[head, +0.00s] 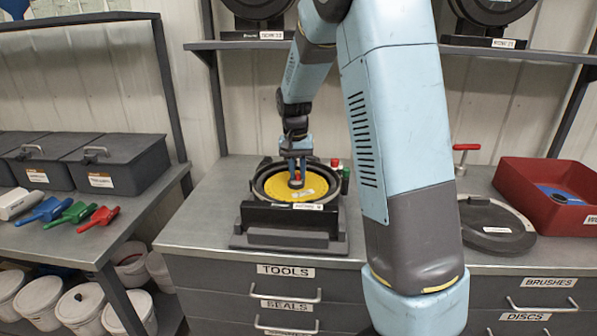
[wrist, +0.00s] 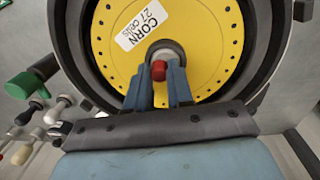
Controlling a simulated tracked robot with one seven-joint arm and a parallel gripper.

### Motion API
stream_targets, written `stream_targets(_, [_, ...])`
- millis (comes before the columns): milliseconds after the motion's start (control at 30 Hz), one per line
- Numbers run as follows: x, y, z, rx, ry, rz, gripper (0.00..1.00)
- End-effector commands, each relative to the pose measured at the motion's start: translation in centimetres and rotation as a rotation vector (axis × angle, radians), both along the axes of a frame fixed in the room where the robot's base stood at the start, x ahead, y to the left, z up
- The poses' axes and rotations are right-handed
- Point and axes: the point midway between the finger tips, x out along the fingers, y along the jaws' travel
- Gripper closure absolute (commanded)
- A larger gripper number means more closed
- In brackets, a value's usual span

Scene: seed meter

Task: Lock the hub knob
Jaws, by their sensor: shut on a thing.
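The seed meter (head: 246,211) stands on the middle bench, its open round housing holding a yellow disc (head: 283,191). In the wrist view the disc (wrist: 105,50) carries a label reading CORN 27 cells. The red hub knob (wrist: 158,70) sits at the disc's centre on a pale grey hub (wrist: 168,50). My gripper (wrist: 158,78) has its two blue fingers on either side of the knob and is shut on it. In the head view my gripper (head: 296,174) reaches down from above to the disc's centre. The knob's lock position cannot be told.
A dark round lid (head: 497,228) lies on the bench to the right, with a red-handled tool (head: 462,155) behind it. A red bin (head: 540,199) stands further right. Green and red knobs (head: 341,170) are beside the housing. Coloured scoops (head: 75,212) lie on the left bench.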

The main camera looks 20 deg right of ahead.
Motion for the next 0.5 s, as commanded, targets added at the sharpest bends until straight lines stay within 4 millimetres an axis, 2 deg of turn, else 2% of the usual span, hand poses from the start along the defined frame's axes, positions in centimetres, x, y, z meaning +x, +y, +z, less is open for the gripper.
stream_targets(233, [0.05, -0.08, 0.04, 0.0, -0.001, -0.148, 1.0])
stream_targets(500, [0.07, -0.11, 0.04, -0.001, -0.001, -0.225, 1.0])
